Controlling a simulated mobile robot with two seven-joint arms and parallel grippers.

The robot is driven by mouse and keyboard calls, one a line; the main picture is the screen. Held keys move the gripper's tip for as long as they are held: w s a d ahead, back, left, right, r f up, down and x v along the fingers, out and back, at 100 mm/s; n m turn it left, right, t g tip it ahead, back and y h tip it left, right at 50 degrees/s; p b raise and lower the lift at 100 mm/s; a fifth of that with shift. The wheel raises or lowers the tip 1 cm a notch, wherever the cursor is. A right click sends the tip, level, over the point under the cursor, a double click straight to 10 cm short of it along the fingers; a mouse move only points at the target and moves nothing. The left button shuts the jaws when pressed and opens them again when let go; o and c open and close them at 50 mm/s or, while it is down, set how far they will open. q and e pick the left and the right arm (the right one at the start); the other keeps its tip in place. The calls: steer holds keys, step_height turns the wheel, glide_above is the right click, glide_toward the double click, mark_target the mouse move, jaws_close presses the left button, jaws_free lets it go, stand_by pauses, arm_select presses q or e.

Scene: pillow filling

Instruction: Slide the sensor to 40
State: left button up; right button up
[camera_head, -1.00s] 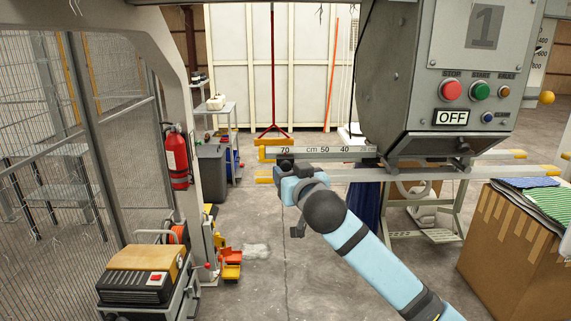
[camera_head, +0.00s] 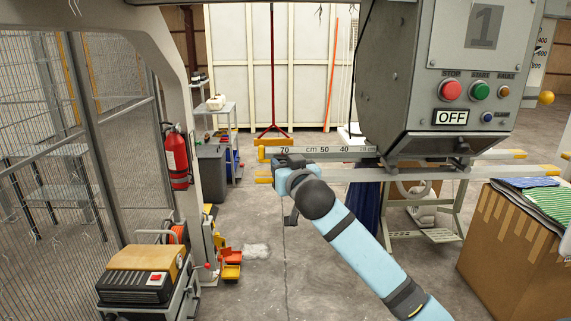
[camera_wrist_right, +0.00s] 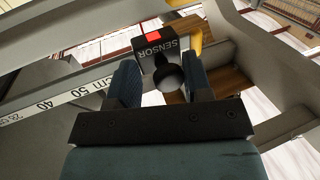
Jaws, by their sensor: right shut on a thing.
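The sensor (camera_wrist_right: 155,43) is a dark block with a red square and the word SENSOR, seen in the right wrist view. A dark round knob (camera_wrist_right: 168,76) sticks out from it toward my right gripper (camera_wrist_right: 161,82). The fingers are shut on the sensor's knob, one on each side. In the head view my right gripper (camera_head: 288,161) is at the rail below the scale's 70 mark and hides the sensor. The scale (camera_head: 325,150) reads 70, cm, 50, 40 from left to right; it also shows in the right wrist view (camera_wrist_right: 62,98). My left gripper is not in view.
The grey machine (camera_head: 395,85) with STOP and START buttons and an OFF display stands right of the scale. Yellow-tipped rails (camera_head: 500,172) run below it. A cardboard box (camera_head: 500,235) with folded cloth is at right. Open floor lies left of my arm.

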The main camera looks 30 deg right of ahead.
steer(key=shift+c, duration=0.2)
steer(key=shift+s+d+f, duration=0.1)
steer(key=shift+s+d, duration=1.25)
steer(key=shift+d, duration=0.85)
steer(key=shift+s+d, duration=1.4)
steer(key=shift+d, duration=0.75)
steer(key=shift+s+d+f, duration=0.1)
steer(key=shift+s+d, duration=1.25)
steer(key=shift+d, duration=0.85)
steer(key=o, duration=0.6)
steer(key=shift+r, duration=0.15)
steer(key=shift+o, duration=0.2)
steer(key=shift+s, duration=0.1)
steer(key=v, duration=0.8)
steer(key=shift+s, duration=0.35)
steer(key=shift+a, duration=0.15)
